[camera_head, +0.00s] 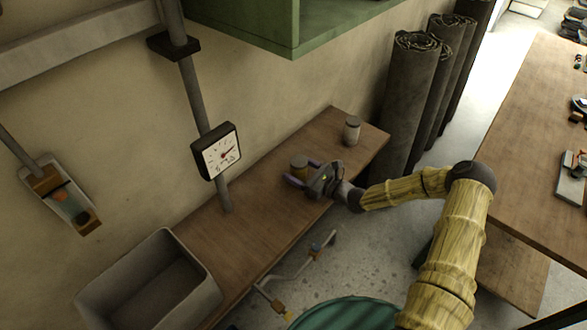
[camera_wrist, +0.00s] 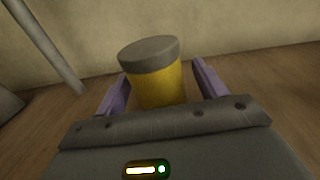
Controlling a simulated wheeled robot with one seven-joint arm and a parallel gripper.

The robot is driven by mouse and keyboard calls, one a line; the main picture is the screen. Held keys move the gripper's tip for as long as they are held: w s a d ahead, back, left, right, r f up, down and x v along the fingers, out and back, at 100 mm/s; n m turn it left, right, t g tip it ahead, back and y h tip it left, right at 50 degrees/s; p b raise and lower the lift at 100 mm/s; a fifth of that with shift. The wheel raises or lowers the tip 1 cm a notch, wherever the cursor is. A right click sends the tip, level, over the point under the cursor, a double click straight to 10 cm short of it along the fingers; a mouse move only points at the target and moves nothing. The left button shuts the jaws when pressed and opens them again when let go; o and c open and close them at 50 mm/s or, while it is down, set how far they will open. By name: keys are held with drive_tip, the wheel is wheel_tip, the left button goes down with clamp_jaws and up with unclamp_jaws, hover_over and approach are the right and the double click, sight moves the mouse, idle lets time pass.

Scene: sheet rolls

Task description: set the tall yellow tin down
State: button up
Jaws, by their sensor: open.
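The tall yellow tin (camera_head: 299,172) stands upright on the wooden wall bench (camera_head: 252,214), at the middle of its length. In the wrist view the tin (camera_wrist: 156,84) has a grey lid and a yellow body, and its lower part is hidden behind my gripper's body. My gripper (camera_head: 299,181) is open, with its two purple fingers (camera_wrist: 159,84) on either side of the tin. Gaps show between each finger and the tin in the wrist view. The tin's base is hidden, but it seems to rest on the bench.
A grey-lidded jar (camera_head: 352,131) stands farther right on the bench. A grey bin (camera_head: 150,285) is at the left end. A pipe with a dial gauge (camera_head: 217,151) rises behind the bench. Dark sheet rolls (camera_head: 408,95) stand past its right end. A green cabinet (camera_head: 270,22) hangs above.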

drive_tip(key=b+v, duration=0.2)
drive_tip(key=v, duration=0.8)
drive_tip(key=shift+s+d+b, duration=0.1)
drive_tip(key=shift+b, duration=0.2)
drive_tip(key=s+a+r+n+g+h, duration=0.15)
drive_tip(key=s+n+g+h, duration=0.45)
drive_tip(key=s+n+g, duration=0.7)
drive_tip(key=s+d+r+n+t+h, duration=0.5)
drive_tip(key=s+d+r+n+h, duration=0.2)
drive_tip(key=d+r+n+h, duration=0.2)
wheel_tip(320, 180, up, 3)
drive_tip(key=n, duration=0.2)
drive_tip(key=shift+s+d+n+t, duration=0.3)
drive_tip(key=shift+s+d+t, duration=0.05)
drive_tip(key=shift+d+t, duration=0.05)
drive_tip(key=shift+f, duration=0.1)
